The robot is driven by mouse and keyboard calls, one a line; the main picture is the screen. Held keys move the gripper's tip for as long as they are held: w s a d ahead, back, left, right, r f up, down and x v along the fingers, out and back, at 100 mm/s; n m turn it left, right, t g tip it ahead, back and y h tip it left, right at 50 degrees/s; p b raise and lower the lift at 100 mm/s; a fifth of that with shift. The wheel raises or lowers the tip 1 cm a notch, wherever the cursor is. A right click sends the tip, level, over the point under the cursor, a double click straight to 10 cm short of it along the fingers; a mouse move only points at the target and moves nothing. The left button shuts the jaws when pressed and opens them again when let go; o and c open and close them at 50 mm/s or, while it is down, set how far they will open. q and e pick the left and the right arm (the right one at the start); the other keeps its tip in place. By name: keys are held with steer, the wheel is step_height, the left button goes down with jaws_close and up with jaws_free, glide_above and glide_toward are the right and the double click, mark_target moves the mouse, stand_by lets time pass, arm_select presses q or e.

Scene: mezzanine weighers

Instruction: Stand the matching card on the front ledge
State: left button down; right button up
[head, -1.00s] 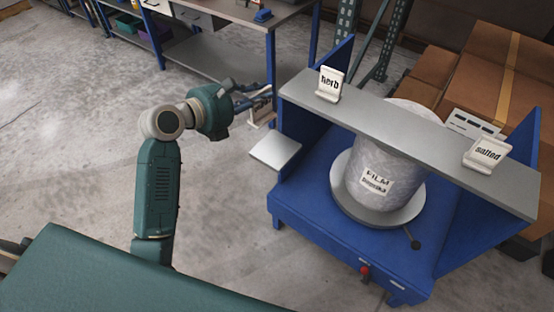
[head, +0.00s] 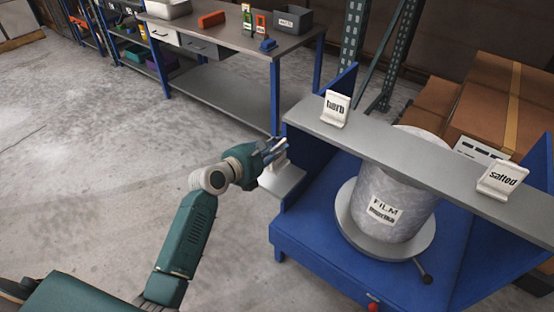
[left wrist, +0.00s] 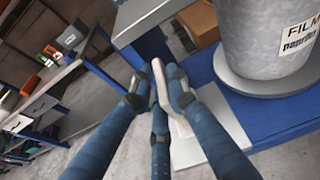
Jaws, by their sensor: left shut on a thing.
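My left gripper (head: 276,150) is shut on a pale card (left wrist: 160,88); the card's front is not readable. The card shows only in part in the head view, beside the left end of the weigher and just over a small grey side plate (head: 283,181). I cannot tell whether it touches the plate. A long grey ledge (head: 400,155) crosses the blue weigher, with a "herb" card (head: 335,108) standing near its left end and a "salted" card (head: 498,181) towards its right. Below, a film roll (head: 395,200) carries a FILM label whose second line looks like "paprika". My right gripper is not in view.
The roll sits on a round grey pan (head: 370,243) on the blue weigher base (head: 310,250). Brown cartons (head: 490,95) stand behind. A workbench (head: 235,38) with bins stands at the back. The floor at left is clear.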

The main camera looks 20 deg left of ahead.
mark_target(277, 157)
arm_select(q)
step_height(277, 157, down, 5)
steer(key=shift+r+b, duration=0.2)
steer(key=shift+b, duration=0.45)
steer(key=c, duration=1.7)
jaws_free()
